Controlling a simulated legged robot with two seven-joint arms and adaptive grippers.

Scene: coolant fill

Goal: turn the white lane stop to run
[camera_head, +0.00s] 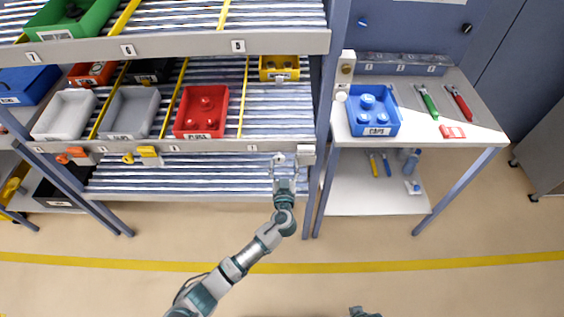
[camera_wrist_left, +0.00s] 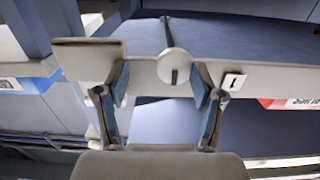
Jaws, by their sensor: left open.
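The white lane stop is a round white knob (camera_wrist_left: 174,66) with a dark mark on its face, at the front rail of the rack in the left wrist view. It also shows small in the head view (camera_head: 279,159), on the rail's right part. My left gripper (camera_wrist_left: 162,88) is open, its fingers either side of the knob in the wrist view; I cannot tell whether they touch it. In the head view the left gripper (camera_head: 285,170) reaches up to the rail from below. Only a small dark piece, perhaps of my right gripper (camera_head: 363,312), shows at the bottom edge.
A white block (camera_head: 306,155) sits on the rail just right of the knob, near the rack post. A red bin (camera_head: 201,112) stands above. A side table holds a blue bin (camera_head: 374,110).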

